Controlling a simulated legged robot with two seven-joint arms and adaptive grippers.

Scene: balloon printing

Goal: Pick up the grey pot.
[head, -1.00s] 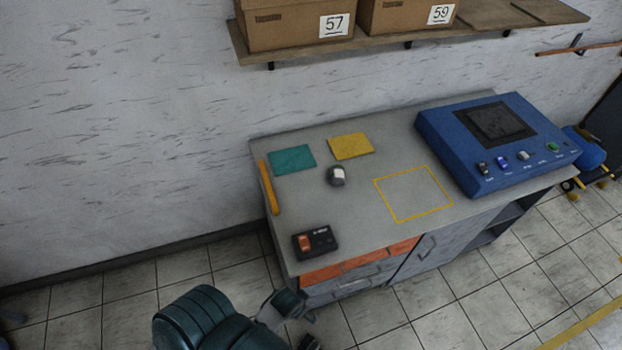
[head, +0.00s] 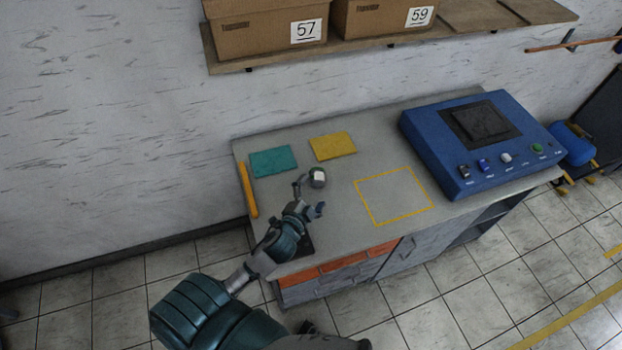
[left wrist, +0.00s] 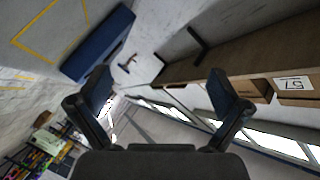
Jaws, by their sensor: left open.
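The small grey pot (head: 318,177) with a pale patch on its side stands on the grey worktop (head: 330,223), just in front of the yellow sheet. My left gripper (head: 309,198) is open and reaches over the worktop from the front left. Its fingertips are close to the near side of the pot; I cannot tell whether they touch it. In the left wrist view the two fingers (left wrist: 163,90) are spread wide with nothing between them, and the pot does not show there. My right gripper is not in view.
A teal sheet (head: 273,161), a yellow sheet (head: 333,146) and an orange bar (head: 248,190) lie around the pot. A yellow outlined square (head: 394,195) is bare. A blue console (head: 480,145) stands right. A shelf (head: 380,48) with boxes hangs above. My left arm mostly hides a black device.

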